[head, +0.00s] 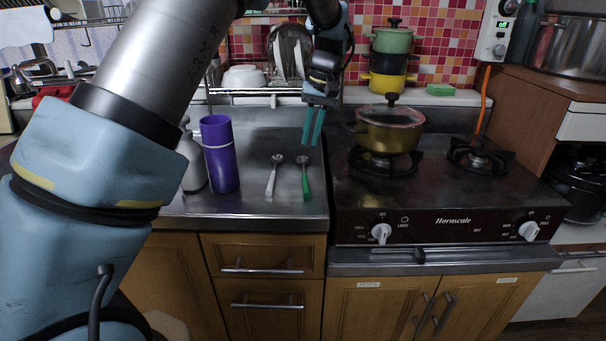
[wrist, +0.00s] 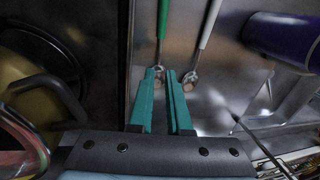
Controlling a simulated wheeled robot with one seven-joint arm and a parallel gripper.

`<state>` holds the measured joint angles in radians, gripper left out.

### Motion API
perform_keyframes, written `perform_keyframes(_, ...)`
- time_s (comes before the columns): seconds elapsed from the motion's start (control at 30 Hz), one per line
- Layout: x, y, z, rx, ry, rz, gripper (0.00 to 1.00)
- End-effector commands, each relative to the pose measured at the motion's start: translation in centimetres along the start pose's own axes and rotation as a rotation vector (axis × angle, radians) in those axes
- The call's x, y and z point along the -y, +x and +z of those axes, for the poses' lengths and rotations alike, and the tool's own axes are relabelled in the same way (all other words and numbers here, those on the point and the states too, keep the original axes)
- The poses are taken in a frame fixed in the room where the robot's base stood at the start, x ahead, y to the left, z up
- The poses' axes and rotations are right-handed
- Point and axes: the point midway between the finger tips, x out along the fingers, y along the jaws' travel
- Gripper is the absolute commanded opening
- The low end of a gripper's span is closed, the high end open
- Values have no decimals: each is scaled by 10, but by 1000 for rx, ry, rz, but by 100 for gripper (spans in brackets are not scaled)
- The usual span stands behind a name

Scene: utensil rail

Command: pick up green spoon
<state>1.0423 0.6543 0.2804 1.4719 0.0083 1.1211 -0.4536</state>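The green spoon (head: 306,187) lies on the steel counter, its green handle towards the front edge and its metal bowl towards the back. In the wrist view its green handle (wrist: 162,20) runs away from me, and its bowl shows near my fingertips. My gripper (head: 313,142) hangs over the counter, near and a little right of the spoon's bowl end. In the wrist view the two teal fingers (wrist: 161,74) are apart with a narrow empty gap. I cannot tell the exact height above the spoon.
A white-handled spoon (head: 272,181) lies just left of the green one. A purple bottle (head: 220,155) stands further left. The stove with a gold pot (head: 389,130) is to the right. A dish rack (head: 264,91) is behind. The counter in front of the spoons is clear.

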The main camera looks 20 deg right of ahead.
Motion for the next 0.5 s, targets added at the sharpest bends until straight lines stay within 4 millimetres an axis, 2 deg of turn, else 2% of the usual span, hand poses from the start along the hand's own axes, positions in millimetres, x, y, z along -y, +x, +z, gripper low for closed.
perform_keyframes(0.1,0,14,0,2,-1,-1,16)
perform_keyframes(0.27,0,23,1,1,0,0,16)
perform_keyframes(0.5,0,57,7,3,0,-3,16)
